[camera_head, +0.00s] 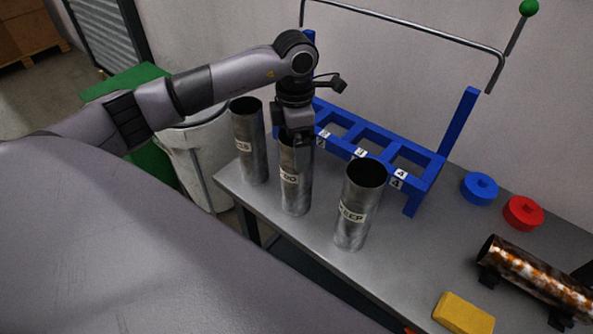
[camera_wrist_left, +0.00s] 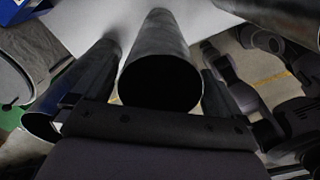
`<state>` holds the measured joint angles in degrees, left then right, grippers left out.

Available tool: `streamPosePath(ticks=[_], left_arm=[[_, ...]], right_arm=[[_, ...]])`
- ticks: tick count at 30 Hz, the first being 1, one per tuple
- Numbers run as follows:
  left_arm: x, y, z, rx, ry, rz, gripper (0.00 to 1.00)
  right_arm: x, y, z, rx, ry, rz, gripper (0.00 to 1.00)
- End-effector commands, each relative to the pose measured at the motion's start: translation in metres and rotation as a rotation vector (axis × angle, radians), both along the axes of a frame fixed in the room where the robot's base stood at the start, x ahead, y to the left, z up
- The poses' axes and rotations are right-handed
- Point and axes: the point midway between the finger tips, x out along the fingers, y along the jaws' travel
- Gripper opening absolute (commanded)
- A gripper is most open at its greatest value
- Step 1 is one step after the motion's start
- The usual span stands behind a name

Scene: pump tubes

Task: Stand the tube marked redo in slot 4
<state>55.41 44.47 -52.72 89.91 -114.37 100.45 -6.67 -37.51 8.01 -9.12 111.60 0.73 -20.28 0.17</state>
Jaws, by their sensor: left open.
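The redo tube (camera_head: 296,195), a grey metal cylinder whose label is partly readable as "DO", stands upright on the bench between two other tubes. My left gripper (camera_head: 296,140) is at its top, pointing down and hiding part of its rim. In the left wrist view the tube (camera_wrist_left: 160,55) lies between the two spread fingers (camera_wrist_left: 160,90), with its dark open mouth facing the camera. The gripper is open. The blue rack (camera_head: 425,180) stands behind the tubes; slot 4 (camera_head: 412,158) is its rightmost opening and looks empty. My right gripper is not in view.
A tube marked KEEP (camera_head: 352,225) stands close on the right, another tube (camera_head: 250,150) on the left. A blue ring (camera_head: 480,188), a red ring (camera_head: 523,212), a rusty pipe (camera_head: 535,275) and a yellow block (camera_head: 463,313) lie on the right of the bench (camera_head: 395,265).

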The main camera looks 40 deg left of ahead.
Motion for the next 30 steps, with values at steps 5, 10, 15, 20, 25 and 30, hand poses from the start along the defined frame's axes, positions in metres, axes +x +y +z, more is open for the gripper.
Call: streamPosePath(ticks=[5,10,15,20,25,30], left_arm=[[0.0,0.0,-0.006,0.001,-0.001,0.0,1.0],[0.0,0.0,-0.005,0.001,-0.001,0.0,0.84],[0.0,0.0,-0.005,0.001,-0.001,0.0,0.28],[0.001,0.0,-0.004,-0.001,-0.004,0.0,0.01],[0.001,0.0,-0.003,0.0,-0.005,0.0,0.01],[0.001,0.0,0.005,-0.002,-0.006,0.0,0.01]], right_arm=[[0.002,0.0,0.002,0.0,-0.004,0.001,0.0],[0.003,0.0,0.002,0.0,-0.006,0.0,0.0],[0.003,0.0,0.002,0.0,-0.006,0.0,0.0],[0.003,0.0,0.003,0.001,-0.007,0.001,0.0],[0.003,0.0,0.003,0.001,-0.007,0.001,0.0],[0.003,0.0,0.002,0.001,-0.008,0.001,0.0]])
